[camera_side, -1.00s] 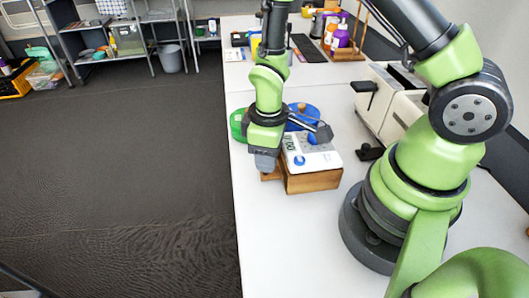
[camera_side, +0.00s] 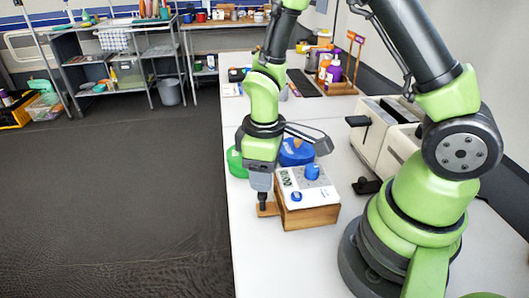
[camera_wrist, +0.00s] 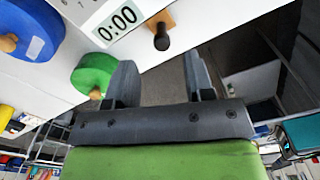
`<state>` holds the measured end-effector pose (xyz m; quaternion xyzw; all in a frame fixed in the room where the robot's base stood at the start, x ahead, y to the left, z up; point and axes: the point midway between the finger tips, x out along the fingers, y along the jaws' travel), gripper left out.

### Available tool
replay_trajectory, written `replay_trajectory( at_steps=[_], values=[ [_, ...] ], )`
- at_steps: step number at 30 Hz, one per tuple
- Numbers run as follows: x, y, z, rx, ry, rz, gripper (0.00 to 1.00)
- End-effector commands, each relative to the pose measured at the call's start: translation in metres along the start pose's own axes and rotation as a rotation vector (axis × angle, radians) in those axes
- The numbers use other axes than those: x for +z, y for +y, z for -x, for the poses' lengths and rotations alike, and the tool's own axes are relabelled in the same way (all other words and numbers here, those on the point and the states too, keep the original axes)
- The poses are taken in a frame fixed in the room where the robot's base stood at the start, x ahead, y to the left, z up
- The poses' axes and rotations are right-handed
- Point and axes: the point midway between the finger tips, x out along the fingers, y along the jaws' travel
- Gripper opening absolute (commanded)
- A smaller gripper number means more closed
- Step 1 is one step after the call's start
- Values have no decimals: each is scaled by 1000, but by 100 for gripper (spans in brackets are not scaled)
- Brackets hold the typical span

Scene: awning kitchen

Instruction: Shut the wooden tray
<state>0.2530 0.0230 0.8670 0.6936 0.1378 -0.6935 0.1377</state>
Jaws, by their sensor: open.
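The wooden tray (camera_side: 266,209) is a small drawer-like piece sticking out from the left side of a wooden box (camera_side: 312,217). Part of it also shows in the wrist view (camera_wrist: 154,19), with a dark knob (camera_wrist: 161,38) at its outer end. My gripper (camera_side: 262,190) is just above the tray's outer end in the side view. In the wrist view my gripper (camera_wrist: 157,62) is open and empty, and the knob appears between and beyond its fingertips. I cannot tell whether a finger touches the knob.
A white timer (camera_side: 306,187) with blue knobs sits on the box. A green disc (camera_side: 236,162) and a blue disc (camera_side: 296,152) lie behind it. A cream appliance (camera_side: 384,130) stands to the right. The table's edge is close on the left, with floor beyond.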

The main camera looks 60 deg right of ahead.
Motion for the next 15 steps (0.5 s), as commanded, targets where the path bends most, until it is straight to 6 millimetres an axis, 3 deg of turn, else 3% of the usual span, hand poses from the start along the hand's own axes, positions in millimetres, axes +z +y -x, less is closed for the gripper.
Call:
replay_trajectory(
  at_steps=[6,15],
  values=[
    [-1,1,35,2,5,0,48],
    [0,0,49,0,0,0,48]
  ],
)
